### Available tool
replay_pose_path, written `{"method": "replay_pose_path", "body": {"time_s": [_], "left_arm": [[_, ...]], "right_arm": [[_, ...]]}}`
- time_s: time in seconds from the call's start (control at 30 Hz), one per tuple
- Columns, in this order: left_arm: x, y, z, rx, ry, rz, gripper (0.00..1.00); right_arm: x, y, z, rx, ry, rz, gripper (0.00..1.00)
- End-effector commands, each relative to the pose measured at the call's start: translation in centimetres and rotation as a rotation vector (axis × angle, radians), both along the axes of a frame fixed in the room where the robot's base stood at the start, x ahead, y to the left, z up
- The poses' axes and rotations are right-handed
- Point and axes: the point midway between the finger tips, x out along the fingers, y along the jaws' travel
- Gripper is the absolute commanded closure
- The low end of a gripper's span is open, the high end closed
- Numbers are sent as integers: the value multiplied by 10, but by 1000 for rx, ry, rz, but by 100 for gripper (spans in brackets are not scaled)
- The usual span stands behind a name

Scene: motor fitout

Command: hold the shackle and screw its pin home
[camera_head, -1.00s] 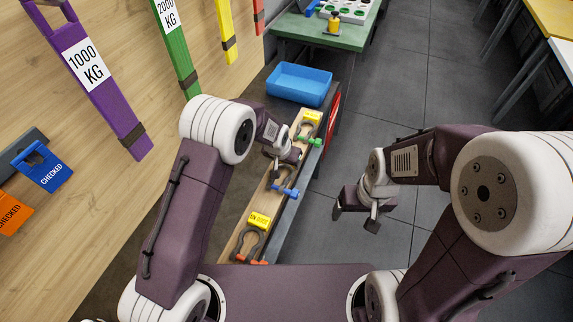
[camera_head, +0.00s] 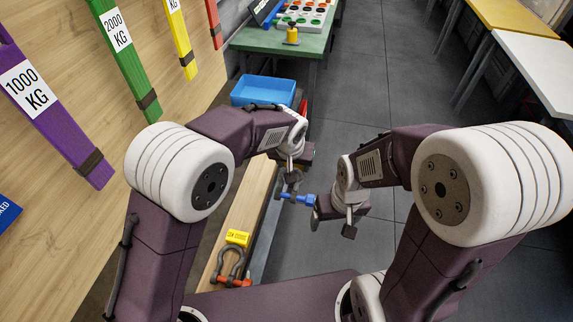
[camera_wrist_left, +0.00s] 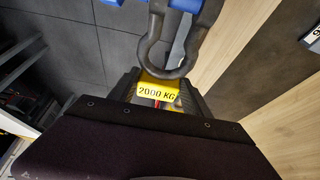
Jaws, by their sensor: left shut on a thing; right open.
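A dark grey shackle (camera_head: 290,183) with a blue pin (camera_head: 297,198) hangs from my left gripper (camera_head: 293,163), which is shut on it. In the left wrist view, the shackle's bow (camera_wrist_left: 166,58) leaves the jaws (camera_wrist_left: 157,90), with a yellow "2000 KG" tag (camera_wrist_left: 158,93) between them. The blue pin lies across the shackle's far end, partly cut off at the top there. My right gripper (camera_head: 333,218) is open, just right of the pin's blue head. Whether they touch, and how deep the pin sits, I cannot tell.
A second shackle (camera_head: 231,262) with an orange-red pin and yellow tag rests on the wooden ledge (camera_head: 245,205). A blue bin (camera_head: 263,92) stands beyond my left arm, before a green table (camera_head: 280,42). Slings hang on the left wall. Floor to the right is clear.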

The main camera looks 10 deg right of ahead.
Motion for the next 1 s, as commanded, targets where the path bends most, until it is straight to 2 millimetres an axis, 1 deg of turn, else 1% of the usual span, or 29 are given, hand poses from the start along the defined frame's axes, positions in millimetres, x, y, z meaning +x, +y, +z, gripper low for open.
{"method": "replay_pose_path", "body": {"time_s": [0.27,1.0], "left_arm": [[1,1,1,-2,-2,0,92],[24,37,1,-2,-1,1,92]], "right_arm": [[0,0,1,0,0,0,18],[0,0,10,0,0,0,18]]}}
